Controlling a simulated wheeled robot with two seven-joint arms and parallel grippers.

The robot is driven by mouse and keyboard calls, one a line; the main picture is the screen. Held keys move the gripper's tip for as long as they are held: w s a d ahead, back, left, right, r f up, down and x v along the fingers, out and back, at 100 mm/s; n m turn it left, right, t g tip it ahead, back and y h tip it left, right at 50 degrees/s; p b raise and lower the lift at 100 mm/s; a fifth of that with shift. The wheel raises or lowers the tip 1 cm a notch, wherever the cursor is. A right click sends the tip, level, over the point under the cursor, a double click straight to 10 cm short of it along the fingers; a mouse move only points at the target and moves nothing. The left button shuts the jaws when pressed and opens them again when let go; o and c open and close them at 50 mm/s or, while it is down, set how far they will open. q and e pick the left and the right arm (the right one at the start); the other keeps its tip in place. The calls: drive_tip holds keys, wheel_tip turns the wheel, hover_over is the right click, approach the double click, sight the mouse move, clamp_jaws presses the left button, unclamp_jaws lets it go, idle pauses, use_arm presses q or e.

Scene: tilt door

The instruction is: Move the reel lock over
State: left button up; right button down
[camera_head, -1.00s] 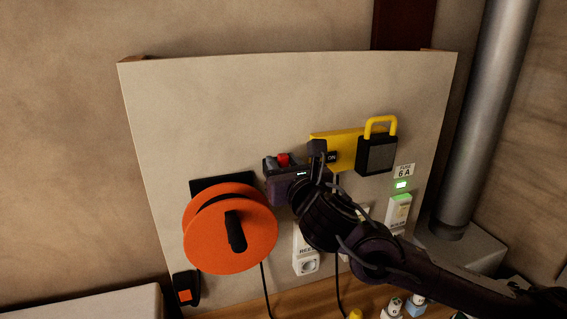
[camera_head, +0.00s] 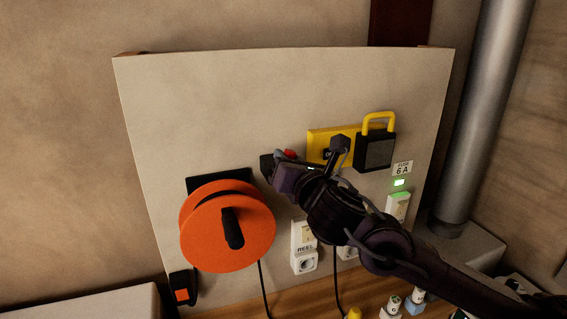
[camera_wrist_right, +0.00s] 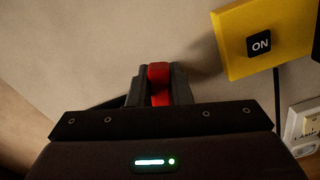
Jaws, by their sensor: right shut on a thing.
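My right gripper (camera_head: 282,155) is in front of the board, up and to the right of the orange reel (camera_head: 228,235). It is shut on a small red piece (camera_head: 290,153), which seems to be the reel lock. In the right wrist view the red piece (camera_wrist_right: 159,82) sits between the two dark fingertips (camera_wrist_right: 158,88), with the plain board behind it. Its lower part is hidden by the gripper body. The reel has a black handle and stands before a dark backing plate (camera_head: 215,180). My left gripper is out of view.
A yellow plate (camera_head: 320,137) with an ON switch (camera_wrist_right: 261,44) and a dark padlock (camera_head: 375,151) are right of the gripper. White sockets (camera_head: 304,262) and cables are below. A fuse box (camera_head: 397,206) with a green light is at the right. The board above is clear.

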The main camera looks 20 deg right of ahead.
drive_tip(key=shift+d+f+m+b, duration=0.5)
drive_tip(key=shift+f+m+b, duration=0.1)
drive_tip(key=shift+m, duration=1.4)
drive_tip(key=shift+d+f+m+b, duration=0.55)
drive_tip(key=shift+f+m, duration=0.1)
drive_tip(key=shift+m, duration=1.35)
drive_tip(key=shift+d+f+m+b, duration=0.45)
drive_tip(key=shift+f+m+b, duration=0.15)
drive_tip(key=shift+m, duration=1.4)
drive_tip(key=c, duration=1.3)
unclamp_jaws()
drive_tip(key=shift+s+d+b, duration=0.15)
drive_tip(key=shift+s+b, duration=0.25)
drive_tip(key=shift+s, duration=3.45)
